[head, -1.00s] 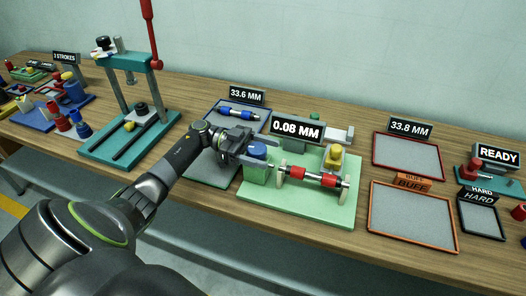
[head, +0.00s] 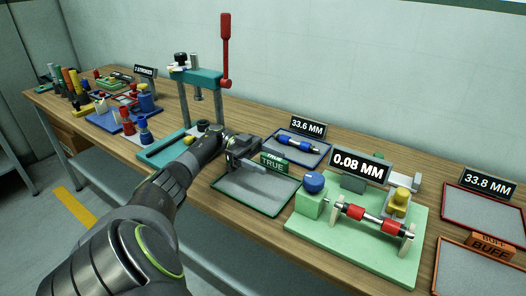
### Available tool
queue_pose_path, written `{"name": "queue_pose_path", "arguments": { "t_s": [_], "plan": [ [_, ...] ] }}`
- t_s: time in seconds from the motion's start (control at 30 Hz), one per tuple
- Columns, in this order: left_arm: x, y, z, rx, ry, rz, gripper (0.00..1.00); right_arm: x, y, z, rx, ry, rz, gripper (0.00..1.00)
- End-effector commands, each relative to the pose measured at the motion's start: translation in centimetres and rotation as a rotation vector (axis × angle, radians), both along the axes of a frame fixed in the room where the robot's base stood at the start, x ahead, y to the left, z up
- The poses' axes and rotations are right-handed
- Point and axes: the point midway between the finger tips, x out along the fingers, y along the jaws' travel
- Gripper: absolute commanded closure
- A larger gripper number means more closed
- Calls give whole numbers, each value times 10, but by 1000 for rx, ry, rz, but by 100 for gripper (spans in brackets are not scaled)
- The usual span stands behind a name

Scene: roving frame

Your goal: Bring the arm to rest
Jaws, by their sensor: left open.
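My left arm comes in from the lower left over the wooden bench. Its gripper (head: 254,161) is open, with nothing seen between its fingers, above the grey tray (head: 258,193) marked TRUE. The gripper is left of the light green gauge stand (head: 345,244) and apart from its blue knob (head: 314,182). A red and silver shaft (head: 372,219) lies across the stand's supports. My right gripper is not in view.
The teal press (head: 200,78) with its red lever stands behind and left of my arm. A tray with a blue shaft (head: 296,142) lies behind the gripper. The orange BUFF tray (head: 468,270) is at right. Several small fixtures (head: 125,105) crowd the far left.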

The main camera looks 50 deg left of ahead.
Motion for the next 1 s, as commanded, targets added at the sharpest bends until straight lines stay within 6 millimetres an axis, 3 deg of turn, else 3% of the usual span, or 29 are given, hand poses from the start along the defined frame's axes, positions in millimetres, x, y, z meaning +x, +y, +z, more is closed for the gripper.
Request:
{"name": "queue_pose_path", "arguments": {
  "t_s": [0.2,0.77,0.87,1.0],
  "plan": [
    [-2,11,0,0,-1,1,30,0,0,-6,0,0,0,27],
    [-2,11,1,-1,0,0,30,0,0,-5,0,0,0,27],
    [-2,11,6,-1,-1,0,30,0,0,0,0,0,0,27],
    [-2,11,27,-1,-1,0,30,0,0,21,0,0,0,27]
  ]
}}
